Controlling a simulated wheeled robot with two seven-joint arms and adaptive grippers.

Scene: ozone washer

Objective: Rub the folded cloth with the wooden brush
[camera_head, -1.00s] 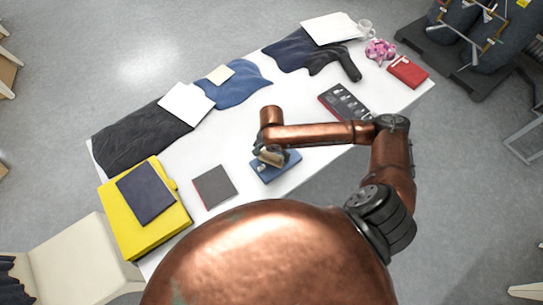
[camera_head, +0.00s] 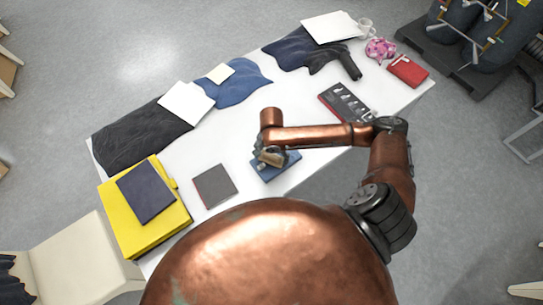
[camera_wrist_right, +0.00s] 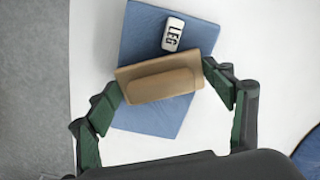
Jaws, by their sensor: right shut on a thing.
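The folded cloth (camera_head: 284,169) is a blue rectangle lying flat on the white table; it also shows in the right wrist view (camera_wrist_right: 150,119). The wooden brush (camera_wrist_right: 160,82) is a tan block with a raised grip, over the middle of the cloth; in the head view the brush (camera_head: 271,157) is small. My right gripper (camera_wrist_right: 161,84) is shut on the brush, one finger at each end. Whether the brush touches the cloth cannot be told. A white block marked "LEG" (camera_wrist_right: 173,34) lies on the cloth beyond the brush. My left gripper is not in view.
A grey panel with a red edge (camera_head: 215,186) and a yellow case (camera_head: 168,228) bearing a dark book (camera_head: 146,192) lie to the left. A dark tray of small items (camera_head: 347,102) lies to the right. Garments line the far side. Bare table (camera_head: 232,139) surrounds the cloth.

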